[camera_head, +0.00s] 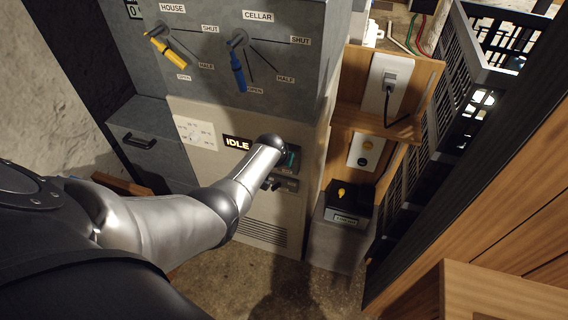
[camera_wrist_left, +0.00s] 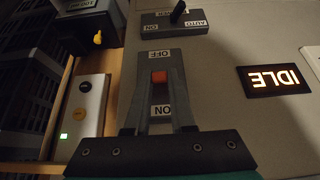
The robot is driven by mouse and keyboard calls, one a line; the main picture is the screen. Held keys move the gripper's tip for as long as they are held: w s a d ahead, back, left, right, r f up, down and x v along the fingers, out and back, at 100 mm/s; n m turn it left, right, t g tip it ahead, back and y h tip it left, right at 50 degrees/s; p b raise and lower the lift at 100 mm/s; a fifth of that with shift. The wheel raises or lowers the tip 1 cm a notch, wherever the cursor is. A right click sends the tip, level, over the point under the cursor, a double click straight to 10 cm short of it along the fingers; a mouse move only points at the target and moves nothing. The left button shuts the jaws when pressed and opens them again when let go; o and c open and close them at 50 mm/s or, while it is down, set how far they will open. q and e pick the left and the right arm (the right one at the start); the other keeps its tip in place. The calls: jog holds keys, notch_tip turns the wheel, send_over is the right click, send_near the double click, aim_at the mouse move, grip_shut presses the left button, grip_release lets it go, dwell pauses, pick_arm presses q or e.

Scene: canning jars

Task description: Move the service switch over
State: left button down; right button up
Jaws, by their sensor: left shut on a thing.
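The service switch (camera_wrist_left: 158,77) shows in the left wrist view as a small orange lever on a grey plate. That view is upside down; the plate reads OFF above the lever and ON below it. The lever appears a little nearer the OFF label, but its exact tilt is hard to tell. My left gripper (camera_wrist_left: 158,88) is shut on the switch, with a dark finger on each side. In the head view my left arm reaches the panel right of the IDLE display, and its wrist and hand hide the switch. My right gripper is not in view.
The IDLE display (camera_head: 237,143) is beside my wrist. A dark knob switch (camera_wrist_left: 179,12) marked AUTO and ON is close by. Yellow HOUSE (camera_head: 167,47) and blue CELLAR (camera_head: 238,72) valve handles are above. A wooden shelf (camera_head: 347,118) and black crates (camera_head: 455,90) stand at right.

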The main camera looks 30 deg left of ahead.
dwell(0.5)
pick_arm(q)
jog(key=c, duration=0.8)
grip_release()
jog(key=shift+o, duration=0.2)
jog(key=shift+r, duration=0.15)
jog(key=shift+s+r+p, duration=0.15)
jog(key=shift+r+p, duration=0.1)
jog(key=shift+p, duration=0.15)
jog(key=p+v, duration=0.6)
jog(key=v, duration=0.8)
jog(key=shift+r, duration=0.25)
